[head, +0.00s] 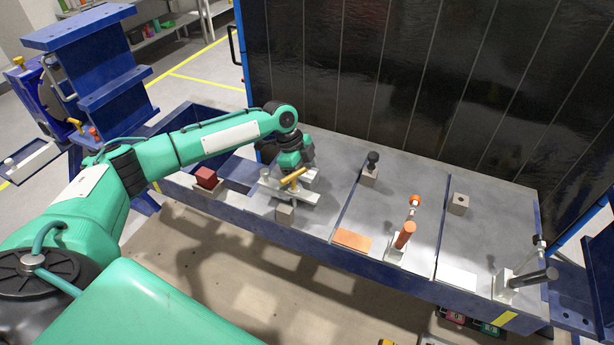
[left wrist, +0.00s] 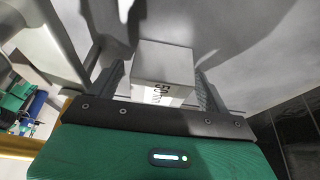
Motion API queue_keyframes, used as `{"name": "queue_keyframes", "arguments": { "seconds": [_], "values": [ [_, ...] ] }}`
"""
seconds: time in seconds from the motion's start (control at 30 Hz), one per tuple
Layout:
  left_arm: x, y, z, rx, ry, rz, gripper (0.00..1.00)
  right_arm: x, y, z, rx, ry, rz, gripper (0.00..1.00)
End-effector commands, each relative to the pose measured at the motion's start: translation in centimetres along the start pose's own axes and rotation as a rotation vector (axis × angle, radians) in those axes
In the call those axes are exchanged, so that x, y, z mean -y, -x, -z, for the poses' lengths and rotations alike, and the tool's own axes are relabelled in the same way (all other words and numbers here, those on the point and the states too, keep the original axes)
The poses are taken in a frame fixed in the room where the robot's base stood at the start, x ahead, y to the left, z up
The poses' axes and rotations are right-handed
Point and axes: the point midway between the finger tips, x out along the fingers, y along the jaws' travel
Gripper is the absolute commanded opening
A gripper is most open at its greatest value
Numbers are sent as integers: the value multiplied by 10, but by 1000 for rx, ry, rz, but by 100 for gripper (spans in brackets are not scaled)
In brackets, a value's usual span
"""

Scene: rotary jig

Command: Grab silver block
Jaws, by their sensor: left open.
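A silver block (left wrist: 163,68) with dark printed marks on one face shows in the left wrist view. It stands between the two dark fingers of my left gripper (left wrist: 157,90), with visible gaps on both sides. In the head view a pale block (head: 311,179) shows right by my left gripper (head: 304,171), partly hidden by the hand. The gripper is open and holds nothing. Whether the fingertips reach down past the block's top is hard to tell. My right gripper is out of view.
A clamp with a yellow handle (head: 293,176) lies close to the gripper. An orange-handled clamp (head: 404,236) and a dark-knobbed block (head: 370,172) stand right. A dark panel wall (head: 400,80) rises behind.

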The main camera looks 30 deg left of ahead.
Motion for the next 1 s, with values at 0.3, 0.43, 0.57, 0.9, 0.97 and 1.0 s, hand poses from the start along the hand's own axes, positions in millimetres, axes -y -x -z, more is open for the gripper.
{"name": "queue_keyframes", "arguments": {
  "seconds": [0.3,0.43,0.57,0.9,0.97,1.0],
  "values": [
    [0,0,0,0,0,1,49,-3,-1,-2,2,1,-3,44],
    [0,0,0,0,0,1,23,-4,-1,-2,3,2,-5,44],
    [1,1,0,-1,-1,2,19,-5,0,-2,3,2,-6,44],
    [2,8,3,-2,-2,4,19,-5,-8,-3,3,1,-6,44],
    [1,12,5,-2,-2,4,19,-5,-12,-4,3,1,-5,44],
    [1,16,7,-2,-2,5,19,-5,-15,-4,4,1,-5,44]
  ]
}}
